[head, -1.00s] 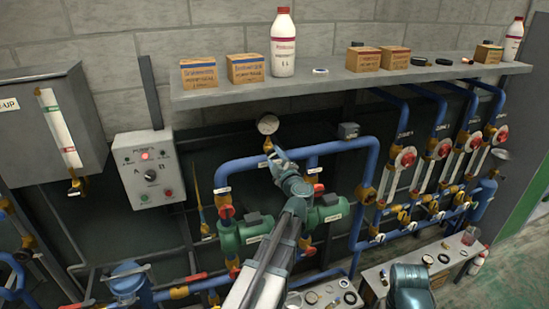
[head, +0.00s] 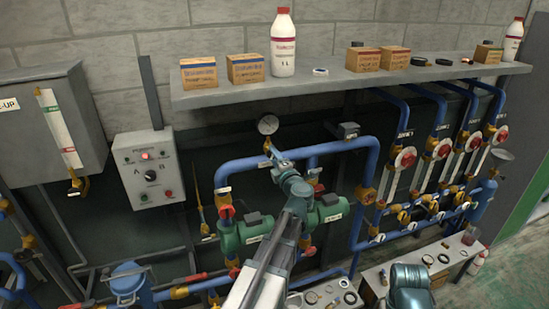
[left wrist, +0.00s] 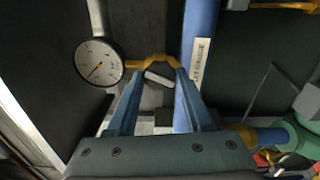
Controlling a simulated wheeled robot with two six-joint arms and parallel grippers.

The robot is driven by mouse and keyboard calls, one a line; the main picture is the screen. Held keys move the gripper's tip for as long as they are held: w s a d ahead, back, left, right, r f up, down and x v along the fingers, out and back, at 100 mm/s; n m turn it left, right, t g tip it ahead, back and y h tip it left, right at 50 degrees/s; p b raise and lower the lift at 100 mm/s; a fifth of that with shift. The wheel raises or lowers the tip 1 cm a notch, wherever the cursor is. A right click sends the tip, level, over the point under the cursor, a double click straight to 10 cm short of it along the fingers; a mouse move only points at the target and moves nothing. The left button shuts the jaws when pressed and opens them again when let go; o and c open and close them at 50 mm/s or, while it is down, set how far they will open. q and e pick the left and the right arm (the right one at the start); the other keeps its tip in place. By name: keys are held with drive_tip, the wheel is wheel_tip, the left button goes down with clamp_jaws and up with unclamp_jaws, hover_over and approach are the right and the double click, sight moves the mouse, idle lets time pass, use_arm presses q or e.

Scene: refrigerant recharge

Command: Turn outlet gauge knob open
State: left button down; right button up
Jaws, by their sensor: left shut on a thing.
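The outlet gauge (head: 268,125) is a round white dial above the blue pipe loop; it also shows in the left wrist view (left wrist: 100,63) with its needle toward the lower left. A yellow fitting (left wrist: 136,64) joins it to a blue pipe. The small pale gauge knob (left wrist: 158,79) sits on this fitting, its bar slightly tilted. My left gripper (head: 271,150) reaches up to the fitting below the dial. In the left wrist view its two blue fingers (left wrist: 156,80) are on either side of the knob, shut on it. In the head view the fingers hide the knob.
Two green pumps (head: 246,234) flank my left forearm. A grey control box (head: 149,167) hangs to the left. A shelf (head: 330,85) with boxes and bottles runs above. Blue pipes with red-and-white valves (head: 405,157) stand to the right.

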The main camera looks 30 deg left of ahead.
idle(0.3)
use_arm(q)
drive_tip(key=n, duration=0.3)
drive_tip(key=c, duration=0.8)
unclamp_jaws()
drive_tip(key=shift+n, duration=0.5)
drive_tip(key=o, duration=0.4)
drive_tip(key=v, duration=0.7)
